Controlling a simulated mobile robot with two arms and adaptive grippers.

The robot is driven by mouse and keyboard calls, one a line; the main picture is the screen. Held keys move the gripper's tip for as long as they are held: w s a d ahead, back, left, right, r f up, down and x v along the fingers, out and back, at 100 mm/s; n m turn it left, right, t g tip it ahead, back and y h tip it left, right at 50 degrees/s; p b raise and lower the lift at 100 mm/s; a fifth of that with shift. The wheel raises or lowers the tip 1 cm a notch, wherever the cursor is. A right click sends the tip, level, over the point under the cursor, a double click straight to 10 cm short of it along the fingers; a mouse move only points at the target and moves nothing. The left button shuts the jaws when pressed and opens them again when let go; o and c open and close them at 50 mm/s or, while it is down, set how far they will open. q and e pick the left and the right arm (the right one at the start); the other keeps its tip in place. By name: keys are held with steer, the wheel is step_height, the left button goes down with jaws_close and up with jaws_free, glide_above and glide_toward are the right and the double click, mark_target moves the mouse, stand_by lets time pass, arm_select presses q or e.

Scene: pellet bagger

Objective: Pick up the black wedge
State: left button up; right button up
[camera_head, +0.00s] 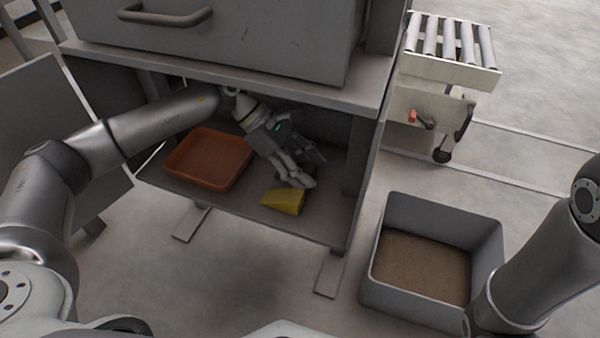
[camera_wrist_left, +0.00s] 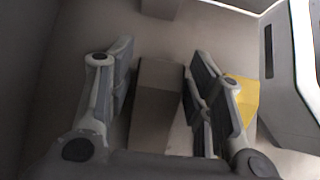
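My left gripper (camera_head: 305,170) reaches into the lower shelf of the grey machine. In the left wrist view its fingers (camera_wrist_left: 160,95) are open, one on each side of a dark, brownish-grey block, which looks like the black wedge (camera_wrist_left: 158,85). Narrow gaps seem to show between the fingers and the block; I cannot tell whether either finger touches it. In the head view the gripper hides the block. A yellow wedge (camera_head: 284,201) lies just in front of the gripper; it also shows beside the right-hand finger in the wrist view (camera_wrist_left: 243,98). My right gripper is out of view.
An orange tray (camera_head: 178,178) stands on the shelf (camera_head: 232,198) left of the gripper. A grey bin (camera_head: 480,230) of brown material stands on the floor at right. A roller conveyor (camera_head: 450,65) is behind it.

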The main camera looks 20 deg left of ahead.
arm_select(q)
steer(key=c, duration=0.7)
steer(key=shift+r, duration=0.2)
